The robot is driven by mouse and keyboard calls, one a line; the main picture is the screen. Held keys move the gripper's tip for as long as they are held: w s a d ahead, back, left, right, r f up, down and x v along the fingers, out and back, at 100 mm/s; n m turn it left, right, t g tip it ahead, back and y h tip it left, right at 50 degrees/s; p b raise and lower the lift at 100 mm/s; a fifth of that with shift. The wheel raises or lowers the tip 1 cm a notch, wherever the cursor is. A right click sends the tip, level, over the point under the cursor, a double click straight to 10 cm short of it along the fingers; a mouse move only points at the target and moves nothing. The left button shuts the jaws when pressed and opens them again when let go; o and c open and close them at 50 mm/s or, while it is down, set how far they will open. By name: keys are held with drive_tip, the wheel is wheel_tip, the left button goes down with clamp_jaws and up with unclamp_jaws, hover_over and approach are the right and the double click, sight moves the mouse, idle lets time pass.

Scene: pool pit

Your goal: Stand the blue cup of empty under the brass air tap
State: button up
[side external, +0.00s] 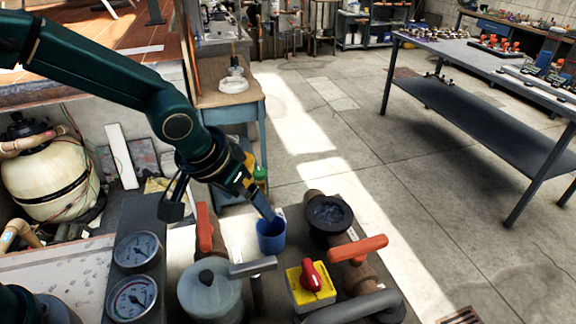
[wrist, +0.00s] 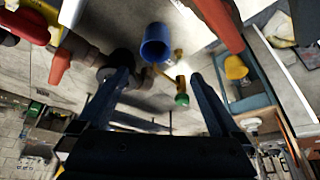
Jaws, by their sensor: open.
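The blue cup (side external: 271,238) stands upright among the pipes and valves in the side view. In the wrist view the cup (wrist: 156,36) lies just beyond and between my fingertips, its open mouth facing me. Its inside looks dark blue, with no contents visible. My gripper (side external: 262,208) is open, angled down, with its tip over the cup's rim in the side view; I cannot tell whether they touch. The wrist view shows both fingers of my gripper (wrist: 160,68) apart. A small brass-coloured fitting (wrist: 178,55) beside the cup may be the air tap; I cannot tell surely.
Orange-handled valves (side external: 358,249) flank the cup. A red knob on a yellow box (side external: 311,281), a grey-green canister (side external: 210,290) and a dark round fitting (side external: 329,216) crowd nearby. Gauges (side external: 132,298) stand at left. Open floor lies beyond, before a steel table (side external: 470,75).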

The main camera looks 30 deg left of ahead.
drive_tip(key=s+a+r, duration=0.6)
drive_tip(key=r, duration=0.2)
drive_tip(key=s+a+r+n, duration=0.1)
drive_tip(key=s+a, duration=0.3)
drive_tip(key=s, duration=0.8)
drive_tip(key=shift+r+t+y, duration=0.3)
drive_tip(key=shift+r+t, duration=0.1)
drive_tip(key=shift+r, duration=0.1)
